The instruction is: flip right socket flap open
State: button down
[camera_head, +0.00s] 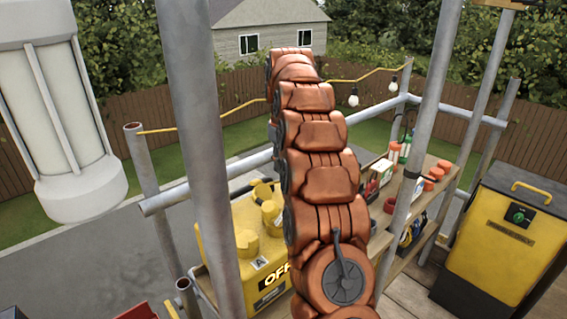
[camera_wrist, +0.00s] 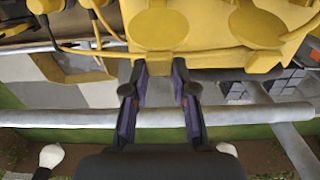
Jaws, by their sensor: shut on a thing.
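The yellow power box (camera_head: 225,230) stands on the workbench left of my arm, marked "OFF" on its front. Round yellow socket flaps show on it, one nearer (camera_head: 247,242) and one farther back (camera_head: 270,213). In the wrist view two round flaps show at the top, one in the middle (camera_wrist: 155,28) and one to the right (camera_wrist: 257,28). My gripper (camera_wrist: 159,68) has its fingertips at the lower edge of the middle flap and is shut on it. The contact itself is partly hidden. In the head view my arm hides the gripper.
A grey scaffold rail (camera_wrist: 60,118) crosses behind the fingers in the wrist view. Scaffold posts (camera_head: 200,130) stand close to the arm. The workbench (camera_head: 425,195) carries orange-lidded items and bottles to the right. A yellow and black bin (camera_head: 500,240) stands at far right.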

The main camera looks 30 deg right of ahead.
jog(key=shift+w+a+r, duration=0.1)
jog(key=shift+w, duration=0.05)
jog(key=c, duration=0.9)
grip_release()
